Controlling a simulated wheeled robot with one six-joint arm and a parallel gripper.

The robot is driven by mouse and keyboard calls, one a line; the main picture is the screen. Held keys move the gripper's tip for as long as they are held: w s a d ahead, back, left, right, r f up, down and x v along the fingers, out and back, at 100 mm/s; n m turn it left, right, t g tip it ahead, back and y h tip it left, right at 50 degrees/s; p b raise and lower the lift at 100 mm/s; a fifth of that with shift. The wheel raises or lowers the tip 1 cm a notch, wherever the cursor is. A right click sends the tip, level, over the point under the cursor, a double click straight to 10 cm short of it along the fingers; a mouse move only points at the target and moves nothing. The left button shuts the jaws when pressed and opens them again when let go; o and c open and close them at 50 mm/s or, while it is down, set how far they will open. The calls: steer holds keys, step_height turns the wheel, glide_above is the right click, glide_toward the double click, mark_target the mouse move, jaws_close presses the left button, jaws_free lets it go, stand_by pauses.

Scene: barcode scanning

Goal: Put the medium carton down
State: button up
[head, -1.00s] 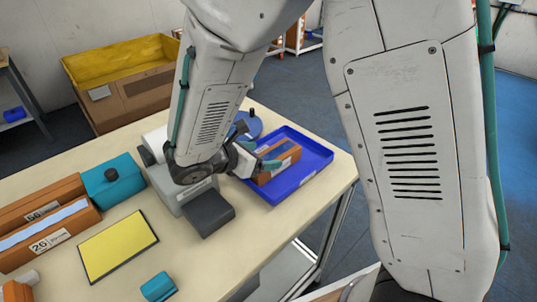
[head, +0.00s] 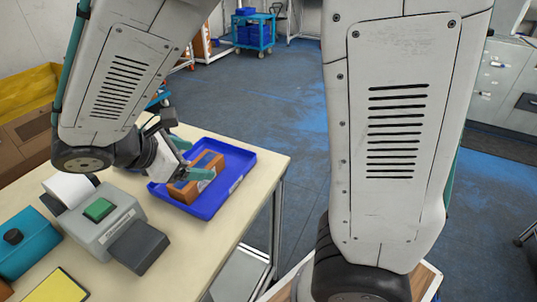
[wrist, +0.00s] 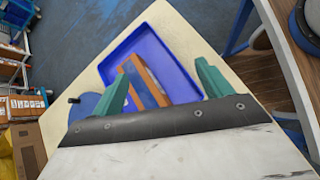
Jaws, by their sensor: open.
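The medium carton (head: 205,172) is a brown-orange box lying in the blue tray (head: 242,162) on the table. It also shows in the wrist view (wrist: 142,82), between my fingers, with a blue patch on its top. My gripper (head: 185,165) has teal fingers and is open at the tray. In the wrist view my gripper (wrist: 160,90) has its fingers spread wide, one to each side of the carton, with a gap at the right. The near end of the carton is hidden by the gripper body.
A grey device with a green button (head: 98,209) stands left of the tray. A teal box (head: 25,245) and a yellow pad (head: 58,287) lie further left. The table's (head: 205,248) right edge is close to the tray. A blue round object (wrist: 85,104) is beside the tray.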

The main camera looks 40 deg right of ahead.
steer(key=s+d+r+m+y, duration=0.3)
steer(key=s+d+m+y, duration=0.1)
steer(key=s+m, duration=0.4)
steer(key=s+d+r+m+y, duration=0.3)
steer(key=s+d+m+y, duration=0.1)
steer(key=s+m, duration=0.4)
steer(key=shift+s+d+r+m+y, duration=0.15)
steer(key=shift+s+r+m+y, duration=0.2)
steer(key=shift+y, duration=0.55)
